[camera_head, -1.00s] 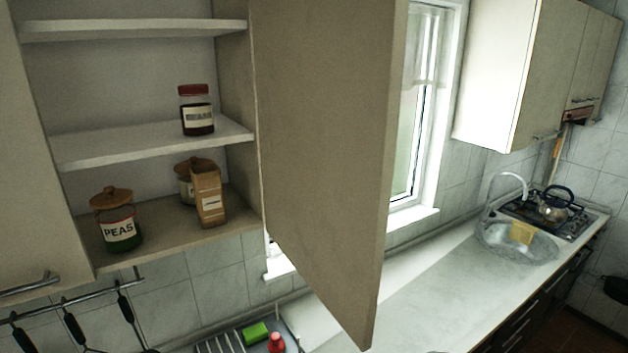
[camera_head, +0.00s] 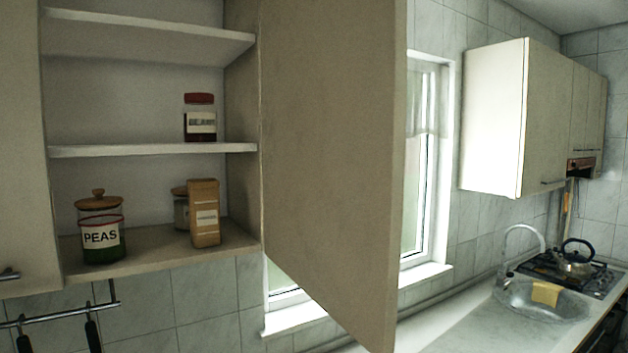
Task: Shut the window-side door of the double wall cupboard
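The double wall cupboard (camera_head: 150,153) stands open on the left, with its shelves showing. Its window-side door (camera_head: 325,160) is swung wide open, sticking out toward me and hiding part of the window (camera_head: 425,160). The outer face and handle of this door are hidden. The cupboard's other door (camera_head: 25,150) shows at the left edge, with a handle (camera_head: 9,274) low on it; how far it is open I cannot tell. My gripper is not in view.
On the shelves are a PEAS jar (camera_head: 101,236), a brown packet (camera_head: 205,215), a jar behind it and a red-lidded jar (camera_head: 200,120). A utensil rail (camera_head: 60,314) hangs below. Right are the counter (camera_head: 450,318), sink (camera_head: 540,300), kettle (camera_head: 574,257) and another wall cupboard (camera_head: 530,120).

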